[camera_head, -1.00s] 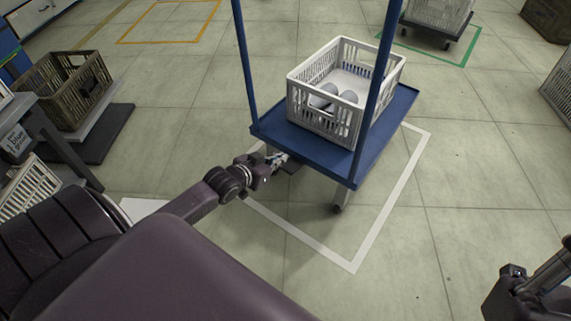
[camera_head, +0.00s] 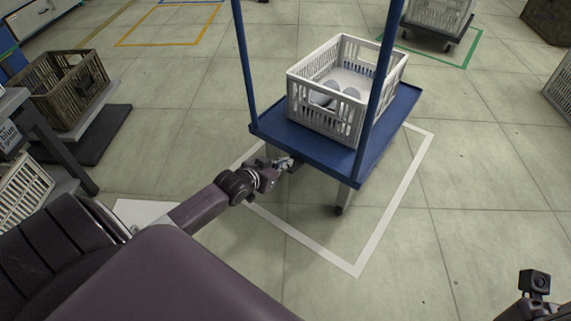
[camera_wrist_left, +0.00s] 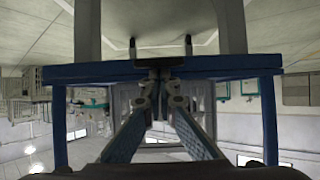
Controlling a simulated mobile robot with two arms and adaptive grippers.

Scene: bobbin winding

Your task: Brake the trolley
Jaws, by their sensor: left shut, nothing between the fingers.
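The trolley (camera_head: 375,160) has a blue deck, tall blue posts and grey legs on casters. It stands within a white floor outline. A small dark part (camera_head: 297,165) shows under its near edge; I cannot tell whether this is the brake or how it is set. My left gripper (camera_head: 284,163) is shut and empty at that edge, close to the dark part. In the left wrist view the blue deck edge (camera_wrist_left: 100,73) crosses just beyond the fingertips (camera_wrist_left: 160,90); contact is unclear. Of my right arm, only a wrist part shows at the lower right; its fingers are hidden.
A white crate (camera_head: 308,110) with pale rounded things sits on the deck. Brown crates (camera_head: 50,90) on a low platform and a dark table (camera_head: 55,140) stand at left. Another trolley (camera_head: 430,30) stands in a green outline at the back.

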